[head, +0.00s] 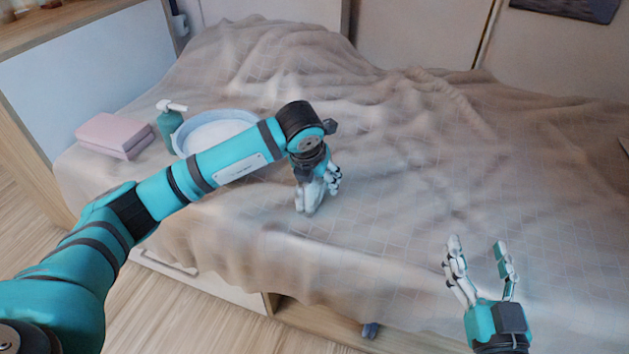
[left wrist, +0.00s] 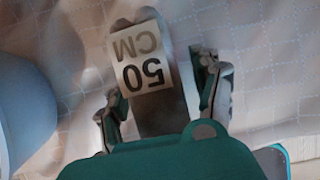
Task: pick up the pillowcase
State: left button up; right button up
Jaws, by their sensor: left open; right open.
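I cannot tell for certain which thing is the pillowcase. A pink, neatly folded-looking block (head: 115,135) lies at the left end of the bed. My left gripper (head: 322,187) points down over the middle of the bed, well to the right of the pink block. In the left wrist view its fingers (left wrist: 162,95) are apart, on either side of a dark grey-brown strip with a white label (left wrist: 143,58) reading "50 CM". What the strip belongs to is unclear. My right gripper (head: 478,268) is open and empty above the bed's front right.
A pale blue basin (head: 215,118) stands beside the pink block; part of it shows in the left wrist view (left wrist: 20,110). A green pump bottle (head: 168,122) stands between them. The rumpled beige blanket (head: 410,190) covers the bed. Its right half is clear.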

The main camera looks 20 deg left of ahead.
pick_arm(q)
grip_shut()
dwell(0.3)
jog(key=shift+r, duration=0.1)
notch_tip(320, 180, up, 4)
jog(key=shift+r+p, duration=0.2)
jog(key=shift+p, duration=0.75)
jog(key=s+p, duration=0.1)
jog(key=s, duration=1.3)
jog(key=shift+a+r, duration=0.25)
jog(key=shift+r, duration=0.15)
jog(key=c, duration=0.7)
grip_release()
jog(key=shift+s, duration=0.5)
jog(key=shift+s+r, duration=0.1)
jog(key=shift+s, duration=0.45)
jog(key=shift+c, duration=0.9)
pick_arm(e)
jog(key=s+d+f+g+h, duration=0.1)
jog(key=s+d+f+g, duration=0.1)
jog(key=f, duration=0.4)
jog(key=s+d+f+g+h, duration=0.1)
jog(key=s+f+g+h, duration=0.1)
jog(key=s+f+g, duration=0.2)
jog(key=shift+s+d+f+g, duration=0.2)
jog(key=shift+d+f+g, duration=0.15)
jog(key=shift+f+g, duration=1.15)
